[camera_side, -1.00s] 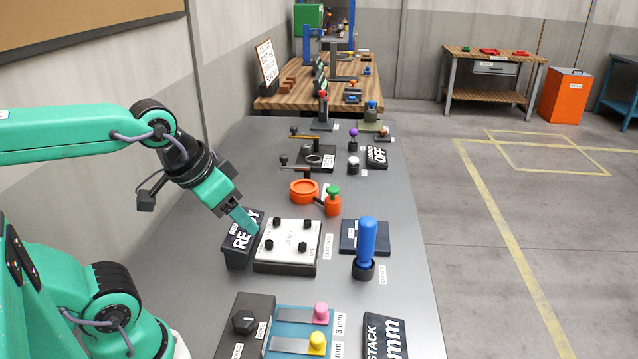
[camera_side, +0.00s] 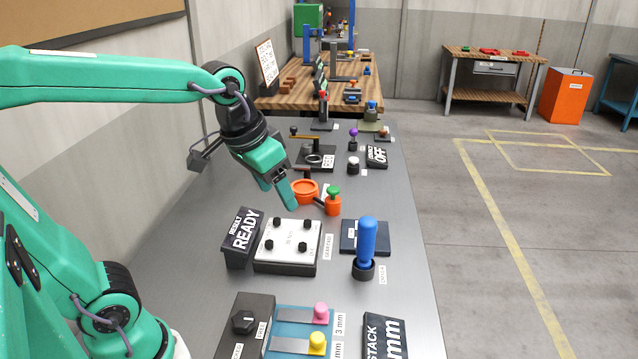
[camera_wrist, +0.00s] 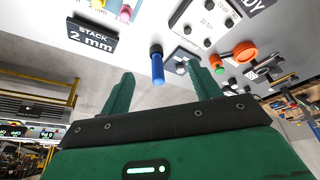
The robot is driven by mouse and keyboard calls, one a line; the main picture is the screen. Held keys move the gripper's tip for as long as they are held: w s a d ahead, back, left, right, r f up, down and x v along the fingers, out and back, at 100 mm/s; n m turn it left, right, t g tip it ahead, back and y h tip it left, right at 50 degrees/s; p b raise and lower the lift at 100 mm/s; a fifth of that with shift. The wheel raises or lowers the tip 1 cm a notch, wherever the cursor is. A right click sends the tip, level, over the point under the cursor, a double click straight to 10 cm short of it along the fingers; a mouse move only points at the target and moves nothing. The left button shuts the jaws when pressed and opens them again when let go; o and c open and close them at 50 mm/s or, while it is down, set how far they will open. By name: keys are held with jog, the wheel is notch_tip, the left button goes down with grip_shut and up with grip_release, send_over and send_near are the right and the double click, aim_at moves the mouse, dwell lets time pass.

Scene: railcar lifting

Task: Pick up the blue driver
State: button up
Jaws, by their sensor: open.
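The blue driver (camera_side: 367,240) stands upright in a round black holder (camera_side: 363,270) near the right edge of the grey table. It also shows in the wrist view (camera_wrist: 157,68), beyond my gripper and between the lines of its two fingers. My gripper (camera_side: 292,202) is open and empty above the white panel with black knobs, to the left of the driver and higher than it. In the wrist view both green fingers (camera_wrist: 160,92) are apart with nothing between them.
The white knob panel (camera_side: 288,243) and the "READY" display (camera_side: 243,238) lie under and left of my gripper. A dark plate (camera_side: 352,238) lies just behind the driver. An orange ring (camera_side: 304,191) and an orange part with a green knob (camera_side: 333,203) stand farther back.

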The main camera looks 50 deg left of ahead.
jog(key=w+d+f+g, duration=0.2)
jog(key=w, duration=0.9)
jog(key=g, duration=0.2)
send_over(368, 231)
jog(key=w+a, duration=0.1)
notch_tip(368, 231, down, 7)
jog(key=shift+w+a+f, duration=0.1)
jog(key=shift+a, duration=0.05)
jog(key=shift+w+f, duration=0.35)
jog(key=shift+f, duration=0.05)
jog(key=shift+s+a+f, duration=0.1)
jog(key=shift+f, duration=3.8)
jog(key=shift+r, duration=0.1)
jog(key=c, duration=1.1)
jog(key=shift+o, duration=0.2)
jog(key=shift+r, duration=0.1)
